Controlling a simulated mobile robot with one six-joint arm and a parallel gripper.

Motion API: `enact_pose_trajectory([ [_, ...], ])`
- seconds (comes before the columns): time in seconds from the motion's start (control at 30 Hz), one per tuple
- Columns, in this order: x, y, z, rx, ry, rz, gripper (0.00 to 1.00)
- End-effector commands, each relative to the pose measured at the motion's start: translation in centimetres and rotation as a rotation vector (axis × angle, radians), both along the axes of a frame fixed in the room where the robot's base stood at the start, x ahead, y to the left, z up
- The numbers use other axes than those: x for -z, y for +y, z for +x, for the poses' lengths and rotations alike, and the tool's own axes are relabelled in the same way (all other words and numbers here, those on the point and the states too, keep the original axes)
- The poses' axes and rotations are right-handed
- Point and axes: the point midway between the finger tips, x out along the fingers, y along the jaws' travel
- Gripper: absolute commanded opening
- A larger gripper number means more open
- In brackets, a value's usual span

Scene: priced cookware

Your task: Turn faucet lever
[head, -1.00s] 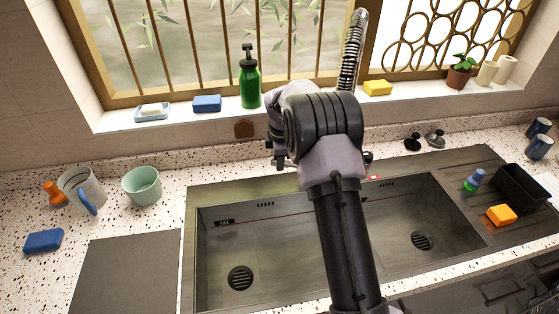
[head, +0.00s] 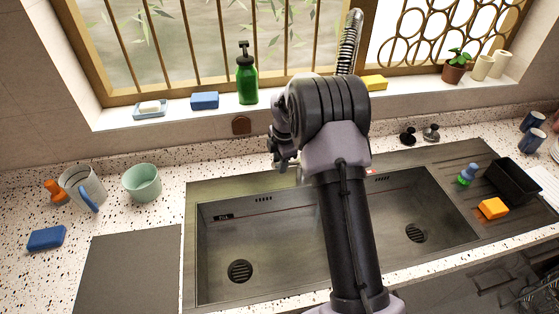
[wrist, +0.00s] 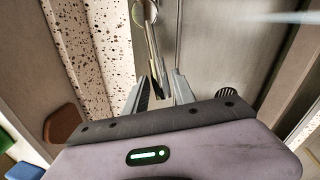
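The faucet's silver spring neck (head: 349,42) rises behind my arm in front of the window. Its base and lever are hidden by my arm in the head view. My gripper (head: 283,160) is above the back rim of the sink, mostly covered by my own wrist. In the wrist view, my gripper (wrist: 162,88) has its two fingers apart. A thin shiny metal rod (wrist: 155,45), which looks like part of the faucet, runs down toward the gap between them. I cannot tell whether the fingers touch it.
The double sink (head: 265,215) lies below my arm. A green soap bottle (head: 247,78), a blue sponge (head: 204,101) and a yellow sponge (head: 374,83) stand on the sill behind. A green cup (head: 142,183) and a mug (head: 80,187) are at left.

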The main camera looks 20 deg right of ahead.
Motion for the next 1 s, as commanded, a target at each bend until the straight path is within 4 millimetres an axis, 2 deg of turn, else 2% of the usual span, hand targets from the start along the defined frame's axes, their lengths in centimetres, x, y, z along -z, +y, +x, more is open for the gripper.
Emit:
enact_pose_trajectory([
  [0.33,-0.1,0.0,0.0,0.001,0.0,0.0,0.44],
  [0.47,-1.5,0.0,-0.2,0.001,0.0,0.0,0.44],
  [0.57,-4.2,0.0,-0.7,0.002,-0.002,0.0,0.44],
  [0.8,-12.2,-0.1,-2.1,0.003,-0.003,0.0,0.44],
  [0.9,-14.6,-0.1,-2.6,0.001,-0.002,-0.001,0.44],
  [1.0,-16.3,-0.1,-2.9,0.001,-0.002,0.0,0.44],
])
